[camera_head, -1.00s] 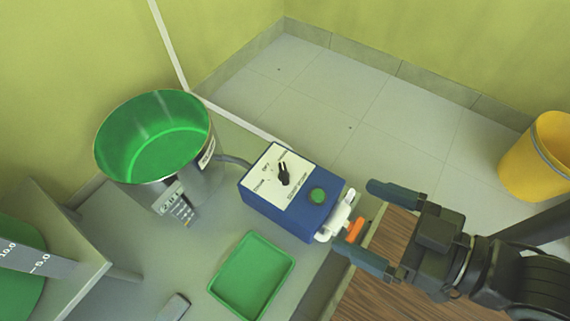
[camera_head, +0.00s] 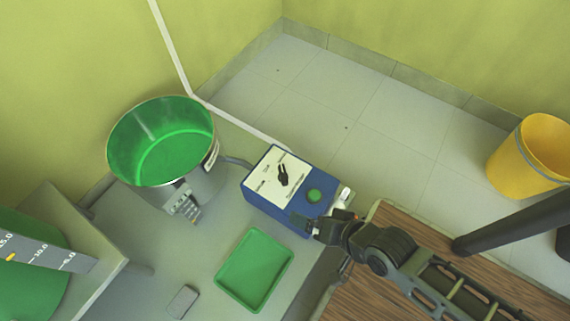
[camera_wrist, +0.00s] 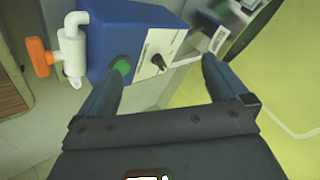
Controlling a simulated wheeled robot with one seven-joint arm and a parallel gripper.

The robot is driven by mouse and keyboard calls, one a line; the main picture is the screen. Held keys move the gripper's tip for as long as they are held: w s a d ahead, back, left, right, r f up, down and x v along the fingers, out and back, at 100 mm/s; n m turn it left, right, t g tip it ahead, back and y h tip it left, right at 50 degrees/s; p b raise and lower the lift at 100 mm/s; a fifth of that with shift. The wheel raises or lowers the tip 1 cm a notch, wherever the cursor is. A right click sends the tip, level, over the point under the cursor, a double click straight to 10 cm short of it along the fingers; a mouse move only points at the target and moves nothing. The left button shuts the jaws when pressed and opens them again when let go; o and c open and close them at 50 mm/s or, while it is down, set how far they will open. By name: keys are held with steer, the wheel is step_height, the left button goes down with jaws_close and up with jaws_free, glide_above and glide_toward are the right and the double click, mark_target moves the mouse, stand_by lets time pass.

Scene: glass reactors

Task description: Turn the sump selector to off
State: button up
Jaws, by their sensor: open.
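The selector is a black knob (camera_head: 283,175) on the white label plate (camera_head: 268,188) of a blue box (camera_head: 255,196). The labels around it are too small to read surely in the head view. My gripper (camera_head: 322,215) is over the box's near right end, beyond the green button (camera_head: 314,195) from the knob. In the wrist view the knob (camera_wrist: 158,61) shows between the two open fingers (camera_wrist: 162,70), ahead of them and apart. The left finger lies close to the green button (camera_wrist: 122,66); contact cannot be told.
A white fitting with an orange handle (camera_wrist: 38,57) sticks out of the box's side. A green-lined metal pot (camera_head: 165,150) stands to the left, a green tray (camera_head: 254,270) in front. A yellow bucket (camera_head: 530,160) is far right.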

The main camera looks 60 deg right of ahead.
mark_target(283, 173)
steer(key=w+d+f+m+g+p, duration=0.1)
steer(key=w+m, duration=0.1)
steer(key=w+d+f+m+g+y+p, duration=0.1)
steer(key=w+d+f+m+p, duration=0.1)
steer(key=w+m, duration=0.1)
steer(key=w+d+f+m+g+p, duration=0.1)
steer(key=w+d+f+m+p, duration=0.1)
steer(key=w, duration=0.1)
steer(key=shift+w+m+y, duration=0.1)
steer(key=shift+m+y, duration=0.3)
steer(key=w+d+r+m+g+y+p, duration=0.2)
steer(key=w+d+m+g+y+p, duration=0.15)
steer(key=w+d+m, duration=0.35)
steer(key=shift+t+h, duration=0.25)
steer(key=shift+t, duration=0.2)
steer(key=b+x, duration=0.1)
steer(key=x, duration=0.1)
steer(key=b+x, duration=0.1)
steer(key=x, duration=0.1)
steer(key=s+d+b+x, duration=0.1)
steer(key=x, duration=0.1)
steer(key=shift+w+f, duration=0.15)
steer(key=shift+f, duration=0.45)
steer(key=shift+c, duration=0.3)
steer(key=c, duration=1)
steer(key=shift+o, duration=0.2)
